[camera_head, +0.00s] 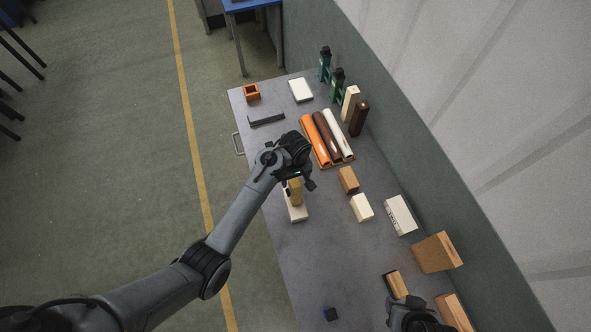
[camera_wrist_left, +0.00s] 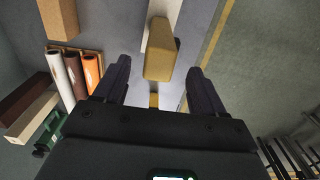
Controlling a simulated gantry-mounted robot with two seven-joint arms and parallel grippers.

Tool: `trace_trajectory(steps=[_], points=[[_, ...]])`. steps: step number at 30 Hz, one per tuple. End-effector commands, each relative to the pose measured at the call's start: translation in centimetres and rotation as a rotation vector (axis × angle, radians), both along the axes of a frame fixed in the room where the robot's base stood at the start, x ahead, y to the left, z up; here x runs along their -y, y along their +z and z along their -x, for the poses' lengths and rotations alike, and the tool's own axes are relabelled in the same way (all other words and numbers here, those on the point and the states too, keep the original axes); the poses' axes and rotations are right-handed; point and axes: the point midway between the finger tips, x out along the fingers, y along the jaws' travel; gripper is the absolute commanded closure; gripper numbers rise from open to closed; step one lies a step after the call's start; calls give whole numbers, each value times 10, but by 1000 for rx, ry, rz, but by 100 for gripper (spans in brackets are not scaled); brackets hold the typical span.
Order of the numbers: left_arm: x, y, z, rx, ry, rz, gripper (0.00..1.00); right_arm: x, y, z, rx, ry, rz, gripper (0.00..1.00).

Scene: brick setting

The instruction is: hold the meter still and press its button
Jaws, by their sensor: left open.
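A yellow, block-like object that I take to be the meter (camera_head: 295,192) stands on a white block (camera_head: 298,213) near the table's left edge. In the left wrist view the yellow body (camera_wrist_left: 160,50) lies between the fingertips, with the white block (camera_wrist_left: 163,10) beyond it. My left gripper (camera_head: 297,183) is open over its top, with a finger on each side; gaps show in the wrist view (camera_wrist_left: 157,70). No button can be made out. My right gripper (camera_head: 410,318) is partly in view at the bottom edge; its fingers are not clear.
On the grey table (camera_head: 290,262) stand a tan block (camera_head: 348,180), a cream block (camera_head: 362,208), a white box (camera_head: 400,215) and a cardboard box (camera_head: 436,252). Coloured rolls (camera_head: 328,138) lie behind my left gripper. The table's centre front is mostly clear.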

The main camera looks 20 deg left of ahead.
Motion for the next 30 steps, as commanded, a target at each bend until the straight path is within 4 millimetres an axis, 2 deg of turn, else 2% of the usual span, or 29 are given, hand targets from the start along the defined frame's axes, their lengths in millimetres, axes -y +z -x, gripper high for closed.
trace_trajectory(steps=[6,12,25,30], points=[[-1,-32,0,-1,0,-2,30,0,2,-2,5,0,-1,57],[-1,-50,0,0,1,-1,30,0,2,-3,7,0,0,57],[-1,-57,0,1,1,-1,30,2,2,-3,8,6,9,57],[0,-57,0,1,1,-1,54,2,2,-3,9,6,9,57]])
